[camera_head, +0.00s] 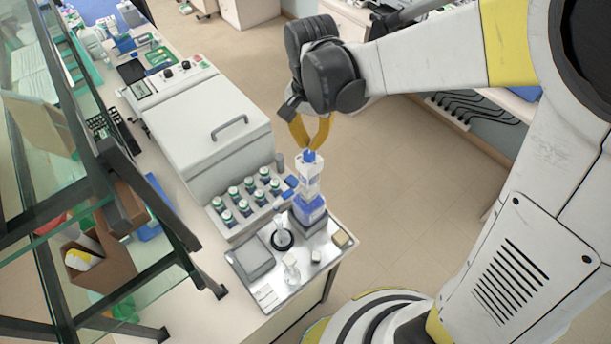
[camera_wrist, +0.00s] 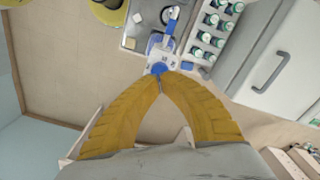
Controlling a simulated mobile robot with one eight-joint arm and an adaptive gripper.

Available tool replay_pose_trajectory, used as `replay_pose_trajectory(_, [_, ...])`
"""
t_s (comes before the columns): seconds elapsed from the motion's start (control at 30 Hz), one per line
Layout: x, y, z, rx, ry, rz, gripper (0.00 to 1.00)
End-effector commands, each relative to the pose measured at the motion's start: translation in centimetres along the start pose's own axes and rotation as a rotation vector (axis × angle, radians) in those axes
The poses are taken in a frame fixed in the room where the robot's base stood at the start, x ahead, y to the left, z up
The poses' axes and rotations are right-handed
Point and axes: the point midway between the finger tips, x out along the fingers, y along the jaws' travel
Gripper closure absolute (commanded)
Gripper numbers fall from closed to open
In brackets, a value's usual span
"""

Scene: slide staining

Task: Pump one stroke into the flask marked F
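The pump dispenser (camera_head: 309,190) stands upright on a dark base on the metal tray, with a blue cap (camera_head: 309,156), a white body and a blue label. It also shows in the wrist view (camera_wrist: 158,63), just beyond my fingertips. My gripper (camera_head: 311,146) is right above the cap; its yellow fingers (camera_wrist: 161,76) come together at the tips, with no object visible between them. I cannot tell if they touch the cap. One glass flask (camera_head: 280,228) stands on a black round base left of the dispenser. Another flask (camera_head: 291,270) stands nearer the front. I cannot read a letter on either.
The metal tray (camera_head: 247,283) also holds a grey box (camera_head: 253,258) and small blocks. A large white lidded machine (camera_head: 213,137) is farther back. Glass shelving (camera_head: 120,205) is at left. The floor at right is open.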

Motion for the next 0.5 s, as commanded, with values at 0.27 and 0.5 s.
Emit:
replay_pose_trajectory(0.27, [0.9, 0.0, 0.0, 0.000, 0.000, 0.000, 1.00])
replay_pose_trajectory(0.5, [1.7, 0.0, 0.0, 0.000, 0.000, 0.000, 1.00])
